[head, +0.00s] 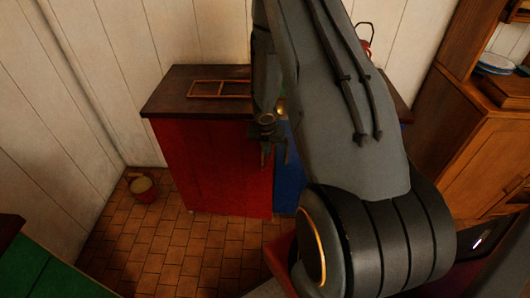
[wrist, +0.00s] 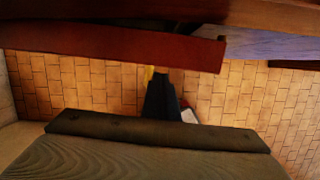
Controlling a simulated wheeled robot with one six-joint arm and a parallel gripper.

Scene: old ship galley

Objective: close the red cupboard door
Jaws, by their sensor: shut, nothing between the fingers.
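The red cupboard door (head: 215,165) is the broad red panel below the dark countertop in the head view. In the wrist view the red door (wrist: 110,52) shows as a long red edge ending right of centre. A dark gap lies behind that edge, so it seems to stand slightly out from the cupboard. The blue door (head: 282,170) is beside it on the right, partly behind my arm. My gripper (head: 270,155) points down in front of the red door's right edge, shut and empty. I cannot tell whether it touches the door.
The dark countertop (head: 180,92) carries a wooden frame (head: 220,88). A small bucket (head: 143,190) stands on the tiled floor (head: 170,245) at the left. A green unit (head: 40,262) is at the lower left, a wooden cabinet (head: 480,140) at the right. Tiles before the red door look clear.

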